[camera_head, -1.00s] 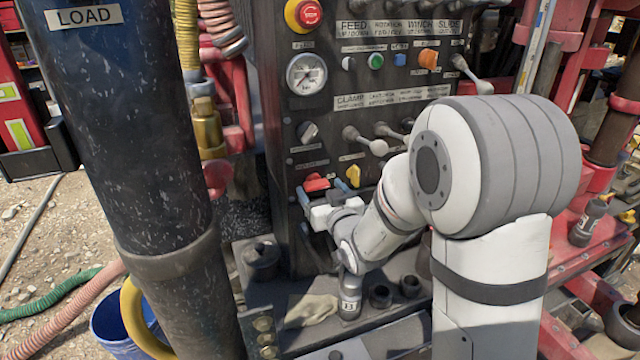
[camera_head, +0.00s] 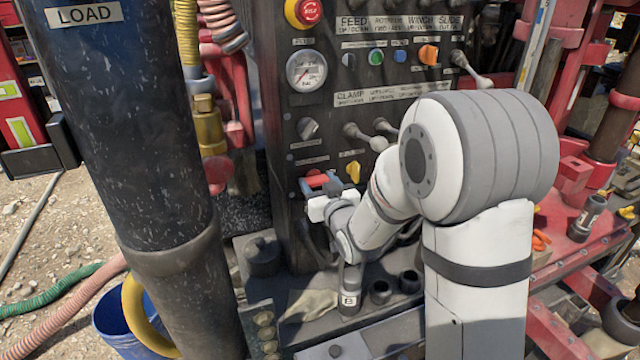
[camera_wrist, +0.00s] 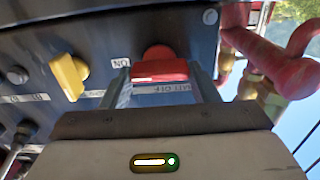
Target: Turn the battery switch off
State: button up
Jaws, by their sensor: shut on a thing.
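The battery switch is a red knob (camera_head: 317,178) low on the dark control panel, left of a yellow knob (camera_head: 353,171). My gripper (camera_head: 319,184) is at the red knob, with one finger on each side of it. In the wrist view the red knob (camera_wrist: 160,67) sits between the two fingers of my gripper (camera_wrist: 160,80), which are shut on it. The wrist view is upside down. An "ON" label (camera_wrist: 121,63) shows beside the knob, and a partly covered label (camera_wrist: 172,88) is near it.
The yellow knob (camera_wrist: 69,76) is close beside my gripper. Levers (camera_head: 365,138) stick out above my arm. A thick dark column (camera_head: 165,180) stands at left.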

jog(key=shift+f+n+b, duration=0.15)
jog(key=shift+n+b, duration=0.15)
jog(key=shift+b, duration=0.4)
jog(key=n+b, duration=0.8)
jog(key=b, duration=0.6)
jog(key=n+b, duration=0.9)
jog(key=b, duration=0.5)
jog(key=shift+s+a+f+b, duration=0.1)
jog(key=shift+a+b, duration=0.1)
jog(key=shift+b, duration=0.15)
jog(key=shift+n, duration=0.3)
jog(key=o, duration=1)
jog(key=shift+c, duration=0.2)
jog(key=shift+s, duration=0.1)
